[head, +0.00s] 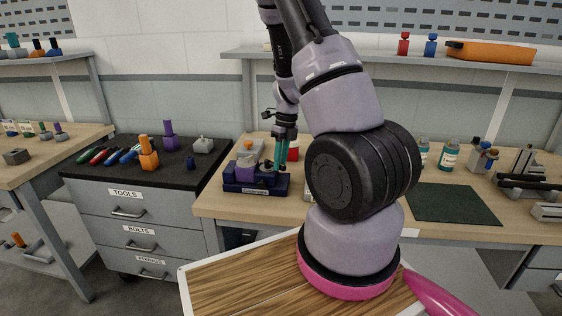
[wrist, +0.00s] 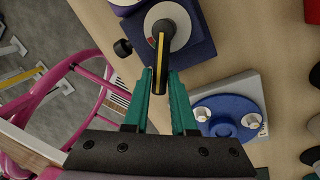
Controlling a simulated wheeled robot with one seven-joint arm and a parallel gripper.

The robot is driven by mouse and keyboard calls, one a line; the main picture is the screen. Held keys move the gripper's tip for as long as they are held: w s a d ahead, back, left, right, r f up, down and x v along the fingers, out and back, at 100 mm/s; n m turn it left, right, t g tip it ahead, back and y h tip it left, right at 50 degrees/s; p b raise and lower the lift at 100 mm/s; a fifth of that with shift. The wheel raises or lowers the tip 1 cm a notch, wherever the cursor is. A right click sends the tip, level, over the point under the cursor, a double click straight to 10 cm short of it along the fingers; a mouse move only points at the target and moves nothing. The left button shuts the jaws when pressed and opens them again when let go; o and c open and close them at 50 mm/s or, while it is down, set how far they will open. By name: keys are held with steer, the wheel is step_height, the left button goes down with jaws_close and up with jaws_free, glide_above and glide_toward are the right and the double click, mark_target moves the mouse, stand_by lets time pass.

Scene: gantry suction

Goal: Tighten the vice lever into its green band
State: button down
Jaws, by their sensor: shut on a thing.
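The vice lever (wrist: 161,60), black with a yellow stripe, reaches down from this hub. My gripper (wrist: 161,82), with teal fingers, is shut on the lever's free end. In the head view my gripper (head: 279,160) points down at the vice's right side. I cannot make out a green band.
A blue round fixture (wrist: 228,118) with white knobs on a grey plate sits beside my fingers. A red bottle (head: 293,151) stands close behind the gripper. A dark green mat (head: 455,203) lies to the right. A black-topped drawer cabinet (head: 130,165) stands left.

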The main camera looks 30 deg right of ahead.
stand_by(0.3)
steer(key=c, duration=0.7)
jaws_free()
steer(key=shift+c, duration=0.2)
steer(key=shift+r, duration=0.1)
step_height(320, 180, up, 10)
steer(key=d, duration=0.2)
steer(key=shift+w+r, duration=0.25)
steer(key=shift+w, duration=0.15)
